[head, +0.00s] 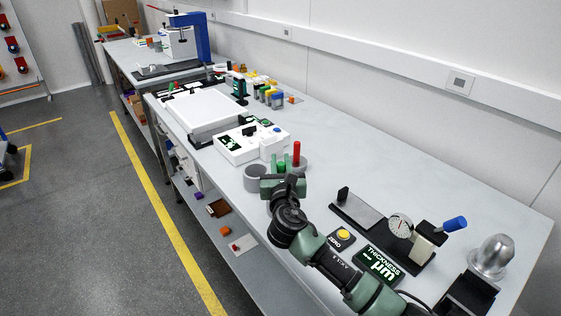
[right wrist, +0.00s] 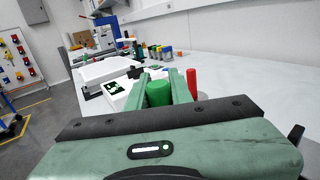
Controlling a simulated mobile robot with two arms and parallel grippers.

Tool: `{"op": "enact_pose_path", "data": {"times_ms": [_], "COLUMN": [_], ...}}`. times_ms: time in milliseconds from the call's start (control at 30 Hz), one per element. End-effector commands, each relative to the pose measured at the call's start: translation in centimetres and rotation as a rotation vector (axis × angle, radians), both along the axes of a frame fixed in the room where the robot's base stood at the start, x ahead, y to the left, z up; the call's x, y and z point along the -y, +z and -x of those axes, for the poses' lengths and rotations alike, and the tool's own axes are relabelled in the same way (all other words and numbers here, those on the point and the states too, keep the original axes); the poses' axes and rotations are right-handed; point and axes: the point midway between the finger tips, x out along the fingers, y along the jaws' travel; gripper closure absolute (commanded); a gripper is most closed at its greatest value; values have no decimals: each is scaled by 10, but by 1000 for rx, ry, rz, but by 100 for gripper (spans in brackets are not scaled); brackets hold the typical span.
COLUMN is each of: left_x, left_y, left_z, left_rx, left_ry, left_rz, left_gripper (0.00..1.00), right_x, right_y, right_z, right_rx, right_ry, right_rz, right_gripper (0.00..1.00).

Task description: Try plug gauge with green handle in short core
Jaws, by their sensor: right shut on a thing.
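The plug gauge with the green handle (right wrist: 158,93) stands between the fingers of my right gripper (right wrist: 160,86) in the right wrist view. The gripper is shut on the handle. In the head view this gripper (head: 281,170) is low over the bench, beside a round grey stand (head: 301,162). The gauge's lower end is hidden by the gripper, so I cannot tell whether it is in the stand. A short grey cylinder (head: 254,179), perhaps the short core, is on the bench just left of the gripper. My left gripper is out of view.
A red-handled gauge (head: 296,152) stands upright close right of the gripper. A white instrument (head: 243,144) and a light panel (head: 203,112) lie beyond. The thickness gauge with dial (head: 401,227) and a metal dome (head: 491,257) are at right.

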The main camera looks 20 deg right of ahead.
Motion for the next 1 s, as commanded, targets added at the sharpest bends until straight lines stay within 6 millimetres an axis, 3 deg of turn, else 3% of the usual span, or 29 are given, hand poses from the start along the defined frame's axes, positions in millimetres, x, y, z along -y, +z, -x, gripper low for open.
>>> {"op": "enact_pose_path", "data": {"times_ms": [1000], "left_x": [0], "left_y": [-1], "left_z": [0], "left_rx": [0], "left_ry": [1], "left_rz": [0], "left_gripper": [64], "right_x": [0], "right_y": [-6], "right_z": [0], "right_rx": [2], "right_ry": [1], "right_rz": [1], "right_gripper": [100]}}
